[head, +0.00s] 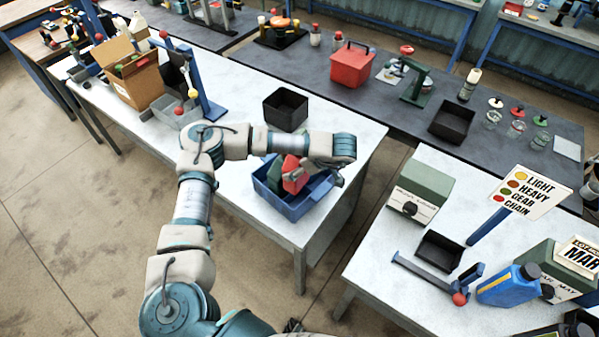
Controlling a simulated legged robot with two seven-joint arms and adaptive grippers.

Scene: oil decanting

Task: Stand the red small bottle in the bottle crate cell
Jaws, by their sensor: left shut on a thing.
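The blue bottle crate (290,208) stands near the right end of the white table. The red small bottle (294,180) is at the crate's opening, tilted as seen here. My left gripper (312,170) reaches over the crate from above and is shut on the red bottle. A dark green bottle (274,172) is in the crate just left of the red one. The red bottle's lower end and the cell floors are hidden, so I cannot tell whether it touches the bottom. My right gripper is not in view.
A black bin (285,110) stands behind the crate. A cardboard box (136,78) and a blue stand (195,85) are at the table's far left. A gap separates this table from the right one, which holds a green-grey box (420,190) and a blue jug (508,287).

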